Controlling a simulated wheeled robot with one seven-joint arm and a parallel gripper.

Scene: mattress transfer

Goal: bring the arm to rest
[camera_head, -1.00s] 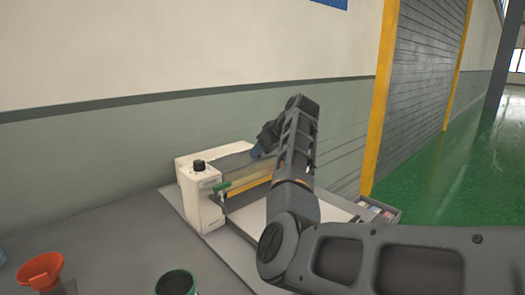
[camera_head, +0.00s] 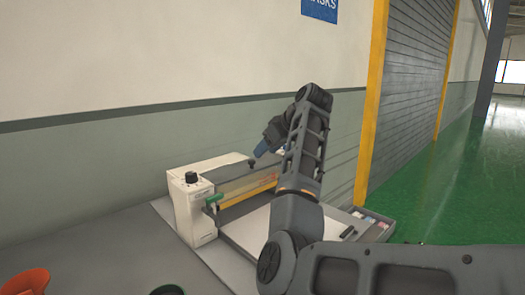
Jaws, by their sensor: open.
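My arm (camera_head: 300,165) reaches in from the lower right and bends upward at its elbow, then folds over at the top to the left. My gripper (camera_head: 262,148) is at the small blue-tipped end of the arm, in front of the wall and above a white bench machine (camera_head: 193,208). It is open and I see nothing held in it. Its fingers are too small to make out clearly. The arm hides the right end of the machine.
The machine has a green handle (camera_head: 214,198) and stands on a grey bench (camera_head: 110,250). A tray of small items (camera_head: 375,224) is at the right. An orange funnel (camera_head: 27,283) and green cup (camera_head: 167,290) are cut off at the bottom. Green floor (camera_head: 460,190) is clear.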

